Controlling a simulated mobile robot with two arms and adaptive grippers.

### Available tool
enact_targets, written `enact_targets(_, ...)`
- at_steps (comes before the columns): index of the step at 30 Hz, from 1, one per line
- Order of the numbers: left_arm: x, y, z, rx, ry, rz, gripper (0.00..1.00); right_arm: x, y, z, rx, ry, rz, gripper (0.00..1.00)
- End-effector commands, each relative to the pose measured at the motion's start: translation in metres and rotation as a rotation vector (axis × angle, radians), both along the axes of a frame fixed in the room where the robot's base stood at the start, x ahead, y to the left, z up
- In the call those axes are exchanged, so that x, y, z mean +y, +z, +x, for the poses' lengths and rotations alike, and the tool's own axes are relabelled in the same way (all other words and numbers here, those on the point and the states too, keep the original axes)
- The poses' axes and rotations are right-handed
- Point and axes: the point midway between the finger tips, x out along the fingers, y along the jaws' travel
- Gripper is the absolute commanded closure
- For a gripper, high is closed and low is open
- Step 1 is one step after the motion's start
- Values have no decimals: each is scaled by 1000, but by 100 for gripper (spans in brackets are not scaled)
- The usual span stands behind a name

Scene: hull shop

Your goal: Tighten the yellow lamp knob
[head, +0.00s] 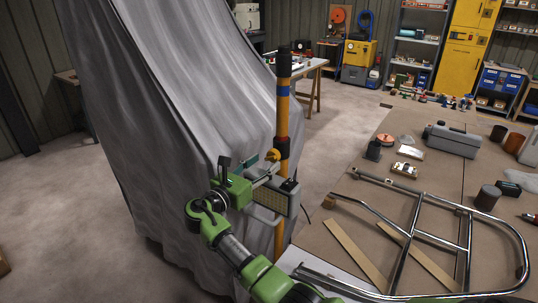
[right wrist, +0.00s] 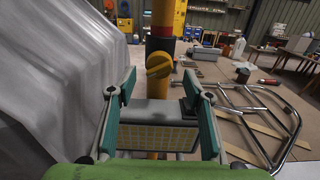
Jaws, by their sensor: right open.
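The yellow lamp knob (head: 272,155) sits on the upright yellow pole (head: 282,120), just above the lamp. In the right wrist view the round, ridged knob (right wrist: 158,65) is in the middle, in front of a dark collar on the pole. The boxy grey lamp (head: 272,198) with a yellowish grid face hangs below it; it also shows in the right wrist view (right wrist: 158,135). My right gripper (head: 262,166) is open, close to the knob. In the right wrist view its teal fingers (right wrist: 158,85) stand apart, left and right below the knob, nothing gripped. My left gripper is out of view.
A grey draped sheet (head: 165,90) hangs close on the left of the pole. A workbench (head: 345,245) with a bent chrome tube frame (head: 408,240), wood strips and a grey toolbox (head: 452,140) is on the right. Open floor lies behind the pole.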

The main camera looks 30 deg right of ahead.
Motion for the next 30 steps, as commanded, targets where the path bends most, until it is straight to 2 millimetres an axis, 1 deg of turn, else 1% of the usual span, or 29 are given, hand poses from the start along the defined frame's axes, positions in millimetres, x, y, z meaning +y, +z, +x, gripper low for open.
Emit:
enact_targets(1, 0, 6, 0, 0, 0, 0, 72, -9, 3, 3, 2, -3, 0, 54)
enact_targets(3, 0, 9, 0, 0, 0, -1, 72, -18, 2, 7, 2, -1, 0, 54)
enact_targets(6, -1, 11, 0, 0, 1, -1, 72, -27, 1, 11, 1, -2, 1, 54)
enact_targets(11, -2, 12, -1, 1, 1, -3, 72, -32, -1, 13, 1, 1, 2, 54)
enact_targets(18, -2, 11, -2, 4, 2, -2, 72, -33, -1, 13, 0, 0, 2, 54)
enact_targets(20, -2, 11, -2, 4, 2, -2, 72, -33, -1, 13, 0, 0, 2, 69)
enact_targets(21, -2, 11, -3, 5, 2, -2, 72, -33, -1, 13, 0, 0, 2, 80)
enact_targets(22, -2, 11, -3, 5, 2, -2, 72, -33, -1, 13, 0, 0, 2, 87)
enact_targets(23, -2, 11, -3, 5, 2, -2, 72, -33, -1, 13, 0, 0, 2, 92)
enact_targets(30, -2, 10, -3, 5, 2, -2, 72, -33, -2, 13, -7, 0, 5, 92)
